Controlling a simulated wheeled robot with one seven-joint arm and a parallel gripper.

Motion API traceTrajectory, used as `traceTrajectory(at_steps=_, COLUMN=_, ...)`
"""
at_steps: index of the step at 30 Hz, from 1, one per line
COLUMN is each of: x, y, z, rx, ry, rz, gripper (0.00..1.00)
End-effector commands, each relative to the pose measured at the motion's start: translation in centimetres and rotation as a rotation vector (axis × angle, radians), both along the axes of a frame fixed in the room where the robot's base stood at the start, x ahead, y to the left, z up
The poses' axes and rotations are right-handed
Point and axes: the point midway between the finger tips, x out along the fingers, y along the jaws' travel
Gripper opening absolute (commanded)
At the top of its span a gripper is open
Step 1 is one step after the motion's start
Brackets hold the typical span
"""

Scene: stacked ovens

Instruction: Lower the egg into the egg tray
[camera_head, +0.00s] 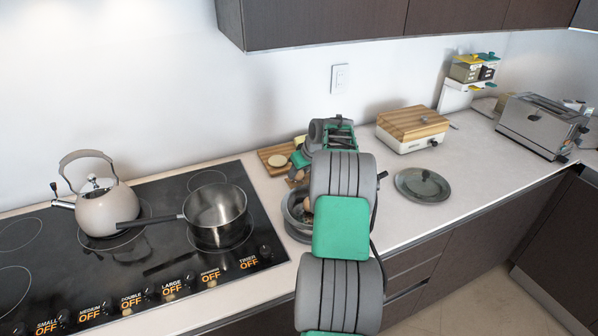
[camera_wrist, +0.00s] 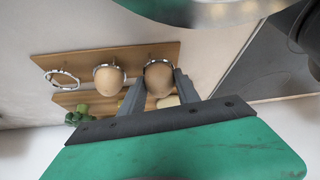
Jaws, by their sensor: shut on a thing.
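In the wrist view, the egg tray (camera_wrist: 126,58) is a wooden strip with several metal rings. The left ring (camera_wrist: 61,78) is empty. A brown egg (camera_wrist: 110,80) sits in the middle ring. A second brown egg (camera_wrist: 159,78) is at the right ring, between the fingers of my gripper (camera_wrist: 159,86), which is shut on it. The ring shows around this egg's upper side; I cannot tell whether the egg rests in it. In the head view my arm hides most of this area, and my gripper (camera_head: 299,174) is only partly visible.
A wooden board (camera_head: 272,158) lies behind my gripper; green vegetable pieces (camera_wrist: 103,110) show in the wrist view. A metal pot (camera_head: 296,212) stands close, partly behind my arm. A saucepan (camera_head: 215,212) and kettle (camera_head: 103,202) stand left. A plate (camera_head: 422,185) lies right, with clear counter around it.

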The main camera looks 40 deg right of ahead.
Motion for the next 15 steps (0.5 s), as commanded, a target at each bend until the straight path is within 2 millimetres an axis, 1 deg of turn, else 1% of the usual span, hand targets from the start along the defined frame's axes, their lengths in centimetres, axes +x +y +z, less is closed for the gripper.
traceTrajectory(at_steps=5, x=0.00, y=-0.01, z=0.01, rx=0.000, ry=0.000, rz=0.000, gripper=0.24)
traceTrajectory(at_steps=6, x=0.00, y=-0.01, z=0.01, rx=0.000, ry=0.000, rz=0.000, gripper=0.40)
traceTrajectory(at_steps=12, x=0.00, y=0.00, z=0.02, rx=0.000, ry=0.000, rz=0.000, gripper=0.57)
traceTrajectory(at_steps=15, x=-0.01, y=-0.01, z=0.01, rx=0.000, ry=0.000, rz=0.000, gripper=0.63)
